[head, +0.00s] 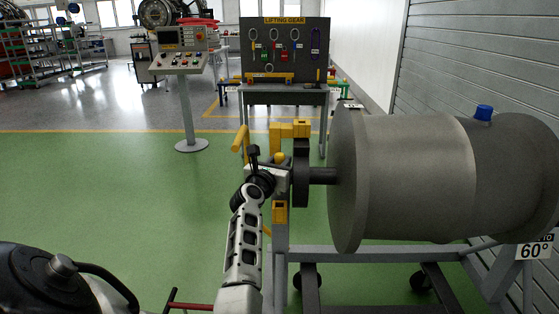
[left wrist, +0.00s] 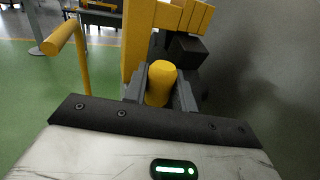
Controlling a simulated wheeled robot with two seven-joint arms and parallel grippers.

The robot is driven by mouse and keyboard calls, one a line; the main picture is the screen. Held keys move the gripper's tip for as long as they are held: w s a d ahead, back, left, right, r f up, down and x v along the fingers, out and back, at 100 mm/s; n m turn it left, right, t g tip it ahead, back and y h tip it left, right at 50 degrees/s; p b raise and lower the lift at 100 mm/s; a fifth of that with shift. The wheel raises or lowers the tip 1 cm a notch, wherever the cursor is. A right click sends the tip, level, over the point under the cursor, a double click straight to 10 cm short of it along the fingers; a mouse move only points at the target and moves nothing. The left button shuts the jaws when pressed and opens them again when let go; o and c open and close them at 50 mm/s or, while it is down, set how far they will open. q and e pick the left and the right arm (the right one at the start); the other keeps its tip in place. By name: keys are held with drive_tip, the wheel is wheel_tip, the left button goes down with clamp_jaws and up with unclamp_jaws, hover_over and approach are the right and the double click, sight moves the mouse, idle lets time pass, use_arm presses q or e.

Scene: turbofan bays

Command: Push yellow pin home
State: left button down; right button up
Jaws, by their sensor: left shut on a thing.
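The yellow pin (left wrist: 161,82) shows in the left wrist view as a short yellow cylinder between the fingers of my left gripper (left wrist: 160,95). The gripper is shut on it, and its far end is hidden. The bracket also shows in the left wrist view (left wrist: 136,42), just beyond the pin. How deep the pin sits cannot be told. My right gripper is not in view.
The large grey drum (head: 415,180) on a wheeled grey stand (head: 380,254) fills the right. A yellow crank handle (head: 240,143) rises left of the bracket. A control console (head: 184,62) and a lifting gear board (head: 284,52) stand behind. Green floor at left is clear.

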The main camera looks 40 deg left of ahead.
use_arm(q)
drive_tip(key=shift+f+b, duration=0.6)
drive_tip(key=shift+f, duration=0.55)
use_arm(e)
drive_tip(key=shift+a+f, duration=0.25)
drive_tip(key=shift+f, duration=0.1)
use_arm(q)
drive_tip(key=shift+p, duration=0.4)
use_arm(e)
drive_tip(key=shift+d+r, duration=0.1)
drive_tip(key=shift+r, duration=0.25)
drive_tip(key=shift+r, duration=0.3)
